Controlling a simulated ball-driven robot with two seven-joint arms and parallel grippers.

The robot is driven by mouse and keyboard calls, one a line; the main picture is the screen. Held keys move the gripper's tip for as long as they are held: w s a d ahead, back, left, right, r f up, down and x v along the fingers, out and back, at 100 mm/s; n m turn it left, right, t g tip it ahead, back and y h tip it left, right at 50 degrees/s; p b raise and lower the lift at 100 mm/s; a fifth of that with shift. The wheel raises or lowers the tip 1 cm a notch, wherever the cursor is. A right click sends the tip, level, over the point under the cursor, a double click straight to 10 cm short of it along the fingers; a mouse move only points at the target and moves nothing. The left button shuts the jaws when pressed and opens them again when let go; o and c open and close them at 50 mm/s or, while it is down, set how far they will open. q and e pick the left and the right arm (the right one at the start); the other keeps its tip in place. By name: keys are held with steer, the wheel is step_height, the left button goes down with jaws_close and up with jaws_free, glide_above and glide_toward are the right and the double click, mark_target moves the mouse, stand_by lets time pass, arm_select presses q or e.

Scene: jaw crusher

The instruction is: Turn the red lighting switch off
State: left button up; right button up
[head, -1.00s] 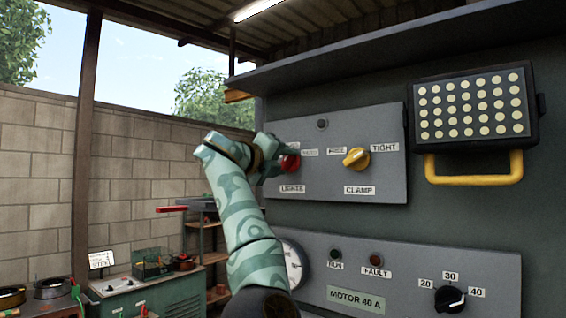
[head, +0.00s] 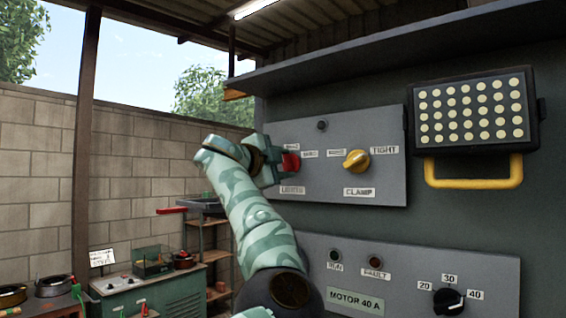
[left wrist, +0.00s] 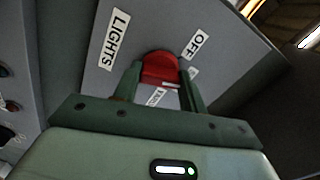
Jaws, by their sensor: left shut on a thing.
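The red lighting switch (head: 291,162) is a knob on the grey upper panel (head: 385,115), above a LIGHTS label (head: 292,190). My left gripper (head: 276,165) is at the knob, coming from the left. In the left wrist view the red knob (left wrist: 160,67) sits between the two fingers of my left gripper (left wrist: 160,76), which is shut on it. A white mark shows on the knob's lower edge there. An OFF label (left wrist: 195,43) is beside the knob; two other labels are partly hidden by the fingers. My right gripper is not in view.
A yellow CLAMP knob (head: 356,160) is right of the red one. A lamp panel (head: 473,108) with a yellow handle (head: 474,180) is farther right. Below is a motor panel (head: 400,255) with a black dial (head: 449,300). A shelf edge (head: 400,45) overhangs the panel.

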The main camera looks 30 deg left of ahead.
arm_select(q)
steer(key=n+p, duration=0.1)
steer(key=n, duration=0.4)
steer(key=shift+f, duration=0.1)
steer(key=shift+f+n+p, duration=0.1)
steer(key=shift+n+p, duration=0.3)
steer(key=shift+n, duration=1.2)
steer(key=shift+w, duration=0.1)
steer(key=shift+f+n, duration=0.15)
steer(key=shift+n, duration=0.25)
steer(key=o, duration=1)
steer(key=shift+s+r, duration=0.2)
